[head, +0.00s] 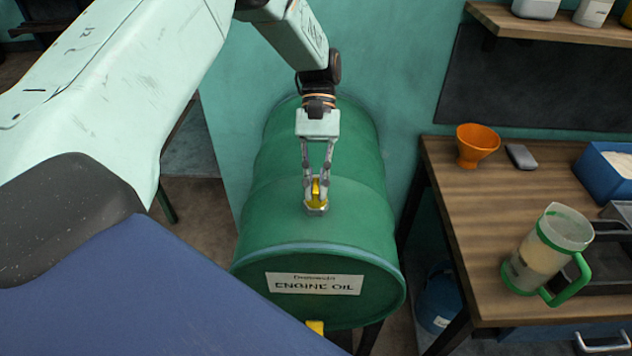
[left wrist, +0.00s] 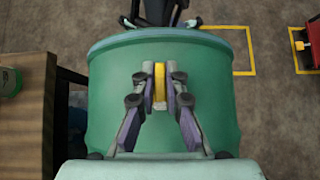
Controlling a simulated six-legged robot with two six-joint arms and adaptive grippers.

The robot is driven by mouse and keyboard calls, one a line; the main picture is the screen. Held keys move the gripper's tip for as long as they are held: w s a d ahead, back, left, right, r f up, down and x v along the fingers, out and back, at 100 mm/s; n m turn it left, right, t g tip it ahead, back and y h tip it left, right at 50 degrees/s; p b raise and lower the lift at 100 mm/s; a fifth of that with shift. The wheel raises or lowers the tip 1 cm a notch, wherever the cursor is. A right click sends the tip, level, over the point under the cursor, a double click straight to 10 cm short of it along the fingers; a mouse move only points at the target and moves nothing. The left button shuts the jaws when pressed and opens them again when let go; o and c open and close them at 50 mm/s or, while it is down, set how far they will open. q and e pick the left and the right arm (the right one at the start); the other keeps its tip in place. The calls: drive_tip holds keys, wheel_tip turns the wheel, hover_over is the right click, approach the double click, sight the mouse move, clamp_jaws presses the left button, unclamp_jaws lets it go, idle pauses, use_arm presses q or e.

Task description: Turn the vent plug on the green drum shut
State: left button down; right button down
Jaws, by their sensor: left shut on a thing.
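The green drum (head: 322,222) lies on its side on a stand, with an engine oil label on its front end. The vent plug (head: 316,190) sits on top of the drum, with a yellow handle on a metal collar. My left gripper (head: 317,188) reaches down from above and is shut on the yellow handle. In the left wrist view the yellow handle (left wrist: 160,84) stands between the fingers (left wrist: 160,98) over the green drum (left wrist: 110,95). A yellow piece (head: 316,326) shows low on the drum's front end. My right gripper is not in view.
A wooden bench (head: 485,215) stands to the right with an orange funnel (head: 476,145), a measuring jug with green handle (head: 545,250) and a blue box (head: 603,180). A shelf (head: 560,28) hangs above. A blue container (head: 440,300) stands below the bench.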

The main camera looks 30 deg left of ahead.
use_arm(q)
drive_tip(key=c, duration=1.4)
unclamp_jaws()
drive_tip(key=shift+w+a+f, duration=0.1)
drive_tip(key=shift+r, duration=0.25)
drive_tip(key=v, duration=1.1)
drive_tip(key=shift+w+r, duration=0.2)
drive_tip(key=shift+w, duration=0.1)
drive_tip(key=shift+s+a, duration=0.1)
